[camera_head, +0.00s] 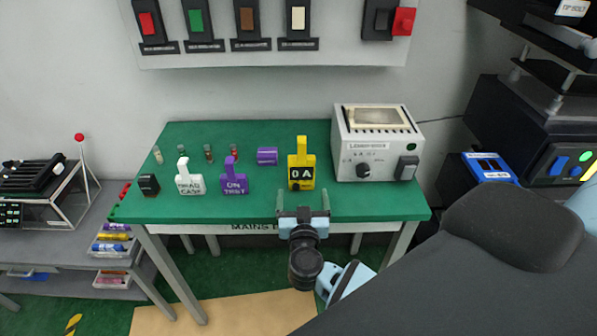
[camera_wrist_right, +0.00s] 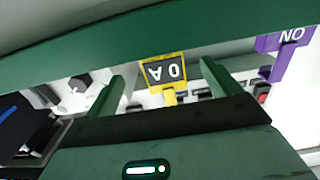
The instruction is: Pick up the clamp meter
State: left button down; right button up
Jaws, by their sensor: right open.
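In the right wrist view, the clamp meter (camera_wrist_right: 163,71) appears upside down between my finger tips. My left gripper is not in view.
A purple lever piece (camera_head: 234,182) and a white one (camera_head: 188,182) stand left of the meter. A grey instrument box (camera_head: 377,150) stands to the right. The green table (camera_head: 370,204) is bare at its front right.

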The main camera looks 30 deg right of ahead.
aim_at(302, 178)
jog(key=shift+x, duration=0.9)
jog(key=shift+r+x, duration=0.15)
jog(key=shift+x, duration=1.15)
jog(key=shift+r+x, duration=0.1)
jog(key=shift+x, duration=1.2)
jog(key=shift+r, duration=0.1)
jog(key=c, duration=1.3)
